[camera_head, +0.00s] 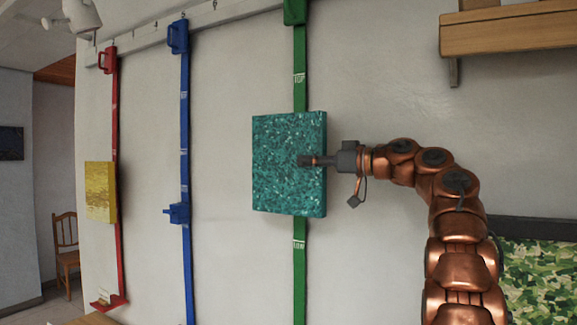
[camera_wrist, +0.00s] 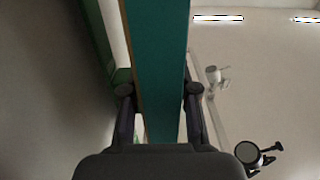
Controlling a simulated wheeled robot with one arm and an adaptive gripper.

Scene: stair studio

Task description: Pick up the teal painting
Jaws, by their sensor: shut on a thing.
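The teal painting (camera_head: 285,150) is a thick square panel with a speckled teal face, upright in front of the green strap on the wall. My gripper (camera_head: 308,161) reaches it from the right and is shut on its right edge. In the wrist view the painting's teal edge (camera_wrist: 158,60) runs between the two fingers of my gripper (camera_wrist: 158,90), one finger on each side. The green strap (camera_head: 299,262) shows above and below the painting. Whether the painting still touches its holder on the strap is hidden behind it.
A blue strap (camera_head: 184,115) with an empty blue holder (camera_head: 177,212) hangs to the left. A red strap (camera_head: 118,262) with a yellow painting (camera_head: 100,191) is farther left. A wooden shelf (camera_head: 510,35) is at the upper right, and a green patterned panel (camera_head: 540,280) at the lower right.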

